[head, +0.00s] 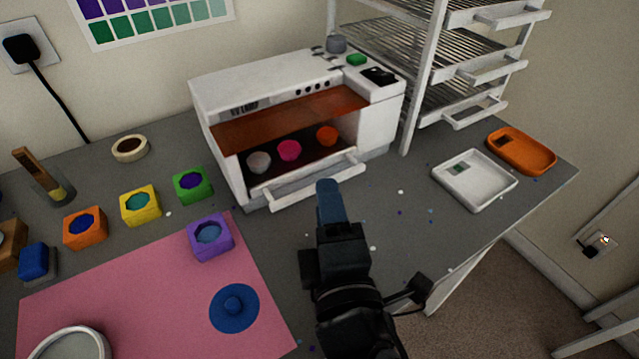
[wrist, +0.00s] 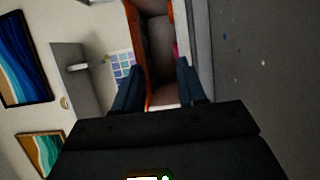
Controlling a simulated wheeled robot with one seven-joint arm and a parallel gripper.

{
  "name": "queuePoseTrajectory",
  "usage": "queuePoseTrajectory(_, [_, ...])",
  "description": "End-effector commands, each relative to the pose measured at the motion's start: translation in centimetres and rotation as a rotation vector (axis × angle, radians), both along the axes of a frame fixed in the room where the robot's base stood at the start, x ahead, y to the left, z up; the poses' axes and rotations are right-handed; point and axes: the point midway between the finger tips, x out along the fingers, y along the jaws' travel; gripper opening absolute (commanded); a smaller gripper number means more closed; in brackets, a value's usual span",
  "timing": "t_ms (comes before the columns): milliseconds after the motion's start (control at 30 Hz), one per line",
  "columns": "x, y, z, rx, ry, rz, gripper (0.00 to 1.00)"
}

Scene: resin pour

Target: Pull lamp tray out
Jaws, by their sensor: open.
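The white curing lamp (head: 290,88) stands at the back of the counter with its orange shield (head: 290,117) over an open front. Its lamp tray (head: 318,167) sits low in that opening, with a white front bar handle (head: 310,184) sticking out a little. White (head: 259,162), pink (head: 289,150) and orange (head: 327,136) pieces rest in it. My gripper (head: 330,187) is open, its fingertips close to the handle in the head view. In the wrist view, my gripper (wrist: 158,78) faces the lamp opening, with nothing seen held. Whether it touches the handle cannot be told.
A wire rack (head: 430,70) stands right of the lamp. A white tray (head: 475,195) and an orange tray (head: 522,150) lie to the right. Coloured moulds and a pink mat (head: 150,290) fill the left. The counter in front of the lamp is mostly clear.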

Motion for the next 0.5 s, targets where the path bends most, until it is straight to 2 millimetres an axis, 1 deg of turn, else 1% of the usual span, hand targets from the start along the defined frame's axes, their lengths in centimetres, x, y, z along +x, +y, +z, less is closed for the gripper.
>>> queuePoseTrajectory(33, [0.0,0.0,-1.5,-0.003,0.003,0.0,0.4])
queuePoseTrajectory(167, [0.0,-0.1,-4.1,-0.002,0.004,-0.001,0.4])
queuePoseTrajectory(233, [1.4,0.3,-3.4,0.001,-0.004,-0.001,0.4])
queuePoseTrajectory(400, [4.4,0.9,-3.5,0.0,-0.001,-0.001,0.4])
queuePoseTrajectory(500, [5.7,1.2,-3.5,0.001,-0.001,0.001,0.4])
